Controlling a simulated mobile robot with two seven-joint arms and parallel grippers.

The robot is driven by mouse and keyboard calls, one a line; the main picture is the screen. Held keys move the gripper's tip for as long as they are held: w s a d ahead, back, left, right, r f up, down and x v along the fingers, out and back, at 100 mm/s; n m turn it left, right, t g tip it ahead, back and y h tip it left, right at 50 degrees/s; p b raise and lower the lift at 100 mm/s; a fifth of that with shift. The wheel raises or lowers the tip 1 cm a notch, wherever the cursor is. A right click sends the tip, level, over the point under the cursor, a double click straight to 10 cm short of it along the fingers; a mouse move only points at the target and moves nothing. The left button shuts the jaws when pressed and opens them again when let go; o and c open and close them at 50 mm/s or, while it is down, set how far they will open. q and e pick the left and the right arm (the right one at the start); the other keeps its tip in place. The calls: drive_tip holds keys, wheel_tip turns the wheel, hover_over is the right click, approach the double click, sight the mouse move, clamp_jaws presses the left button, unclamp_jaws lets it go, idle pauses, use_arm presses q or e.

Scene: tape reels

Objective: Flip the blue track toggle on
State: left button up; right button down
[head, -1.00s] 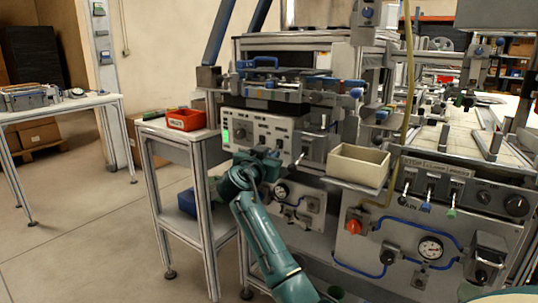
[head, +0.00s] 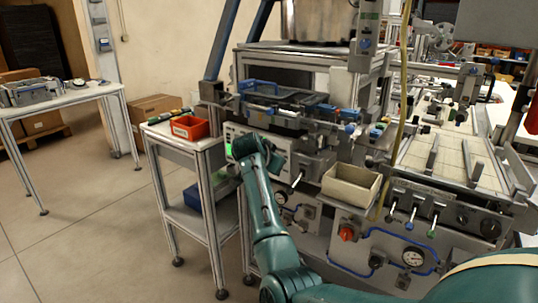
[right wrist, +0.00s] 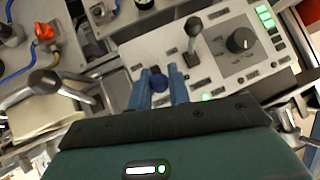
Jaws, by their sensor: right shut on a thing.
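The blue track toggle (right wrist: 158,82) shows in the right wrist view as a dark blue round-tipped knob on the pale control panel (right wrist: 215,72). My right gripper (right wrist: 159,74) has its two blue fingers on either side of the toggle and is shut on it. Which way the toggle leans is hard to tell. A small green light (right wrist: 205,97) glows near the right finger. In the head view my right arm's wrist covers the gripper and the toggle. My left gripper is not in view.
A black lever (right wrist: 194,35) and a black rotary knob (right wrist: 240,40) sit close beside the toggle. A beige bin (head: 350,187) stands right of the panel, and a red bin (head: 190,127) stands on the side table at left. The floor at left is open.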

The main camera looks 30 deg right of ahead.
idle(0.3)
drive_tip(key=c, duration=1.3)
unclamp_jaws()
drive_tip(key=shift+r, duration=0.1)
drive_tip(key=shift+c, duration=0.2)
drive_tip(key=v, duration=1.3)
drive_tip(key=shift+r, duration=0.15)
